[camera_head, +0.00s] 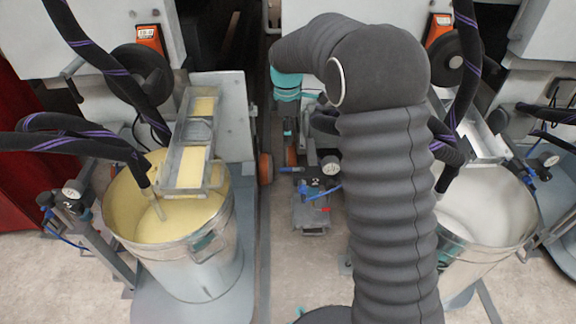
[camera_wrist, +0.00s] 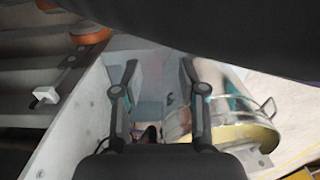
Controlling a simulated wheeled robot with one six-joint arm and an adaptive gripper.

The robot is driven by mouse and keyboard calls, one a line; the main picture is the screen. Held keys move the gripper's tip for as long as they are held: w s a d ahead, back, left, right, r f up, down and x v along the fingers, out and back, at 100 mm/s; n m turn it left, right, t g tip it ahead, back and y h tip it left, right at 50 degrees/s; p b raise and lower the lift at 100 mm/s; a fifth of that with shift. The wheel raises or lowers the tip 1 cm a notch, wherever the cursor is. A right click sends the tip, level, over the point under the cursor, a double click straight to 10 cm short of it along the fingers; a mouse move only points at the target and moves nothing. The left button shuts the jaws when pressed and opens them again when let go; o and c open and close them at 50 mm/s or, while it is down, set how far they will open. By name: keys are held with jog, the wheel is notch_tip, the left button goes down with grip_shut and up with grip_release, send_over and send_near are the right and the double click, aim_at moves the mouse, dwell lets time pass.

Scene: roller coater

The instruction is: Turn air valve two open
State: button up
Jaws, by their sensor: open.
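My gripper (camera_wrist: 157,75) is open in the wrist view, its two dark fingers apart with no thing clearly held between them. In the head view my arm bends over at the top centre and hides most of the gripper. A valve unit with a round gauge (camera_head: 330,165) and a blue lever (camera_head: 305,188) sits low in the middle, beside my arm. Another gauge (camera_head: 73,190) with blue fittings stands at the left, and a third gauge (camera_head: 549,160) at the right. I cannot tell for sure which is air valve two, nor its state.
A metal bucket of yellow paint (camera_head: 195,260) stands left; it also shows in the wrist view (camera_wrist: 235,115). A bucket of whitish paint (camera_head: 485,215) stands right. Black hoses (camera_head: 80,135) hang around both. Bare floor (camera_head: 300,270) shows between the buckets.

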aim_at(288, 168)
notch_tip(288, 168, down, 13)
jog(key=shift+r+b, duration=0.1)
jog(key=shift+b, duration=0.8)
grip_shut()
jog(key=shift+d, duration=0.1)
